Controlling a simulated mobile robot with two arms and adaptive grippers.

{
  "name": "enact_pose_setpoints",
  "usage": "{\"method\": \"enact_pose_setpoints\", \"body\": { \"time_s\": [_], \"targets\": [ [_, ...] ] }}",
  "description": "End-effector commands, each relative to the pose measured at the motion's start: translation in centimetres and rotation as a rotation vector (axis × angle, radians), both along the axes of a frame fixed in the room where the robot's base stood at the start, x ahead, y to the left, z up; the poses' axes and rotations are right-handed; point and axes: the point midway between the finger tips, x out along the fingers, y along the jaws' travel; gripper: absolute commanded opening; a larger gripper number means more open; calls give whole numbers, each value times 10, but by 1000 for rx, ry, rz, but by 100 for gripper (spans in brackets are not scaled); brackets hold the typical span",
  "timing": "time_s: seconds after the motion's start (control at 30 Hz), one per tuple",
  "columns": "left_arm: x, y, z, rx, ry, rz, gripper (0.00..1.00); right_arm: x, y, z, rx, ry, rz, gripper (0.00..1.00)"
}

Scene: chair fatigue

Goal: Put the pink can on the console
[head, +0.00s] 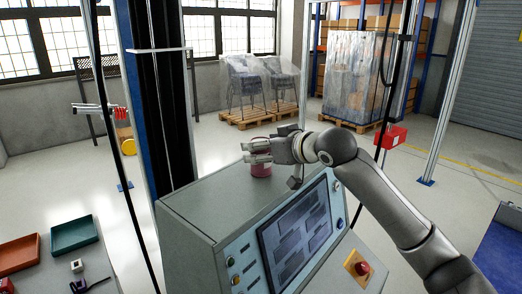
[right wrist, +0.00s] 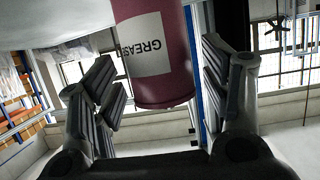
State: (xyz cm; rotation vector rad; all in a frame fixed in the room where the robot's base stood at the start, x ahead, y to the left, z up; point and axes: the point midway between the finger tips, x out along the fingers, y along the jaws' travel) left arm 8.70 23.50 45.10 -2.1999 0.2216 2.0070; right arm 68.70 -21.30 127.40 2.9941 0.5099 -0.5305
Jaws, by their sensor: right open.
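The pink can (head: 261,170) stands upright on the grey flat top of the console (head: 213,203), near its back edge. In the right wrist view the can (right wrist: 158,85) shows large, with a white label reading "GREAS". That view looks upside down. My right gripper (head: 259,150) is at the can's upper part, its fingers hiding some of it in the head view. In the right wrist view its fingers are open on both sides of the can, with gaps visible on each side. My left gripper is not in view.
The console's sloped front has a screen (head: 300,228) and a red stop button (head: 360,267). A green tray (head: 75,234) and a red-brown tray (head: 19,254) lie on a table at left. A dark column (head: 160,100) rises behind the console. Wrapped chairs on pallets stand farther back.

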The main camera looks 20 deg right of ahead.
Motion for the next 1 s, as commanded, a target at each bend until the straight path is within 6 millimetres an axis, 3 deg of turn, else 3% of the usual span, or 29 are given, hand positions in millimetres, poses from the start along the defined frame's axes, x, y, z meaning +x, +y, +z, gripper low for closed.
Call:
{"method": "enact_pose_setpoints", "body": {
  "time_s": [0.3,0.5,0.7,1.0],
  "targets": [
    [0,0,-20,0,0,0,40,-58,-21,20,-3,-4,-2,70],
    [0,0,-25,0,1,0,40,-86,-30,32,-2,-2,-1,70],
    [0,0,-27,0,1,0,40,-96,-33,36,-2,0,0,70],
    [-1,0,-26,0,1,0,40,-96,-33,36,-2,1,-1,70]
  ]
}}
